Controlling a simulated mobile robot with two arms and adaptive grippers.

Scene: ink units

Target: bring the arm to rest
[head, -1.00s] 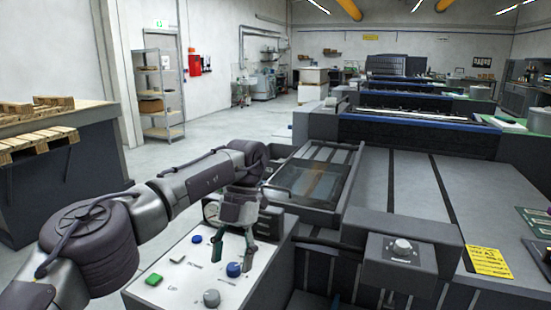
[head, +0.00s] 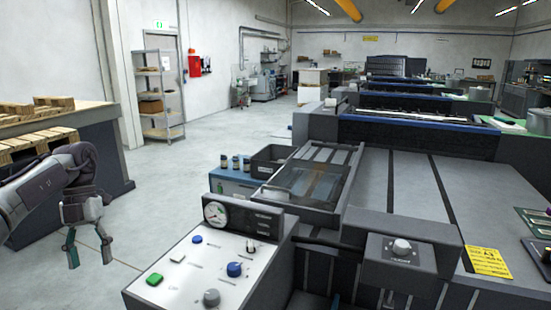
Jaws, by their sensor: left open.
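My left gripper (head: 88,251) is at the left of the head view. Its fingers point down and stand apart, with nothing between them. It hangs over the open floor, to the left of the control panel (head: 178,271) and clear of it. The panel carries a green button (head: 154,279), blue knobs, a grey knob (head: 211,297) and a round gauge (head: 216,213). My right gripper does not show.
A dark bench (head: 101,148) with wooden pallets (head: 38,142) stands behind my left arm. A blue cabinet (head: 229,185) with small bottles and a dark bin (head: 270,161) stands behind the panel. The large press (head: 400,190) fills the right. The floor aisle (head: 175,175) is clear.

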